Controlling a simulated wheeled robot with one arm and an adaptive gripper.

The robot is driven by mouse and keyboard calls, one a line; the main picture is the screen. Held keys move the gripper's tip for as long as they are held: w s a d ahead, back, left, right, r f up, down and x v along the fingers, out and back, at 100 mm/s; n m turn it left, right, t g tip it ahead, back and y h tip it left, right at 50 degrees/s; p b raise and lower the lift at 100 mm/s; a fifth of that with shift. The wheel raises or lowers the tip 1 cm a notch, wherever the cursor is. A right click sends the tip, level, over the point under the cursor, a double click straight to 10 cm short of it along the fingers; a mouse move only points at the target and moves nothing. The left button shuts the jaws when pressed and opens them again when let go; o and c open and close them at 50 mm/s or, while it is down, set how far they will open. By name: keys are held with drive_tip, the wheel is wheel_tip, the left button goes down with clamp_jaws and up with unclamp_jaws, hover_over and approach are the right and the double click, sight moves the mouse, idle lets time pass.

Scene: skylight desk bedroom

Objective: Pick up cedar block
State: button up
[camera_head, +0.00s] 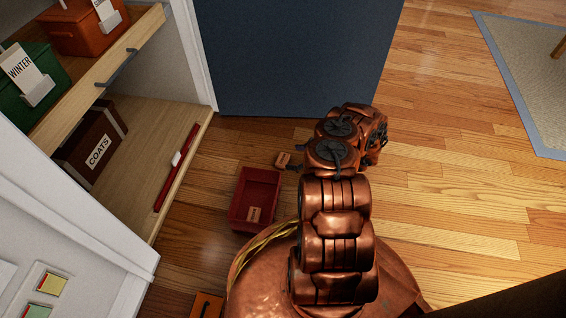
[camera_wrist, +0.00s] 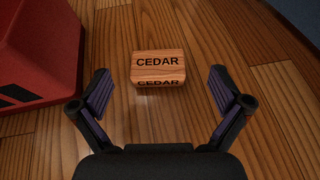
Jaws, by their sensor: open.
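The cedar block (camera_wrist: 158,68) is a small light-wood block with the word CEDAR on its top and front. It lies on the wooden floor. In the wrist view it sits ahead of my open gripper (camera_wrist: 160,95), roughly centred between the two fingers and apart from both. In the head view the block (camera_head: 283,159) shows small on the floor, just left of my gripper (camera_head: 299,158), whose fingers are mostly hidden by my copper arm.
A red open bin (camera_head: 256,199) stands on the floor close to the block, and its side (camera_wrist: 35,55) fills the wrist view's left. A closet shelf (camera_head: 150,165) holds a COATS box (camera_head: 92,145) and a red bar (camera_head: 176,167). A blue panel (camera_head: 290,60) stands behind. Floor at right is clear.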

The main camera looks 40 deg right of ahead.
sight(283, 159)
drive_tip(key=shift+b+x, duration=0.3)
drive_tip(key=shift+x, duration=0.55)
drive_tip(key=w+a+f+b, duration=0.2)
drive_tip(key=shift+w+f+b, duration=0.2)
drive_tip(key=shift+f+b, duration=0.15)
drive_tip(key=shift+w+a, duration=0.25)
drive_tip(key=shift+w, duration=0.2)
